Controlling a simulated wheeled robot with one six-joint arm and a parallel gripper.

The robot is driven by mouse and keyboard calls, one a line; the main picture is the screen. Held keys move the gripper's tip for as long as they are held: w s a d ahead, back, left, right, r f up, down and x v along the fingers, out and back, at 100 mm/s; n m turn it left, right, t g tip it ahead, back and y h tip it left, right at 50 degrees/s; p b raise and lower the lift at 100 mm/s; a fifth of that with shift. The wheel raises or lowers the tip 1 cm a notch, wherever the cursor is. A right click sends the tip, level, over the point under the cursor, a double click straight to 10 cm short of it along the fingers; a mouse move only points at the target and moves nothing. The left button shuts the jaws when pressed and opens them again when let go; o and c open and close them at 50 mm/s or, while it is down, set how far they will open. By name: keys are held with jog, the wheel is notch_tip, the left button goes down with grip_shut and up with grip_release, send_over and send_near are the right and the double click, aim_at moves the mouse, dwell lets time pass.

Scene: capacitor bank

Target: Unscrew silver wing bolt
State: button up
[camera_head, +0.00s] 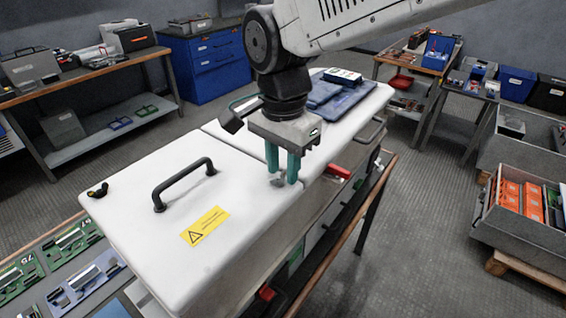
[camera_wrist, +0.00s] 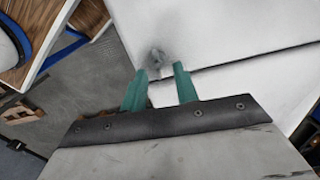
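The silver wing bolt (camera_head: 277,182) is at the right edge of the white lid (camera_head: 135,217), small and partly hidden by a finger in the head view. In the wrist view the bolt (camera_wrist: 157,57) shows as a small grey shape just beyond my fingertips, near the seam between two white panels. My gripper (camera_head: 283,178) has two green fingers pointing down over that edge. In the wrist view its fingers (camera_wrist: 160,70) stand apart with a clear gap, and nothing is clamped between them. Whether a finger touches the bolt I cannot tell.
A black handle (camera_head: 183,182) and a yellow warning label (camera_head: 205,225) are on the lid. A black wing bolt (camera_head: 97,190) is at its left corner. A blue cloth (camera_head: 340,103) lies on the farther lid. A red handle (camera_head: 338,171) is beside my fingers.

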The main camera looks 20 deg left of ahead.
aim_at(283, 172)
notch_tip(283, 172, up, 8)
jog(key=shift+f, duration=0.1)
dwell(0.4)
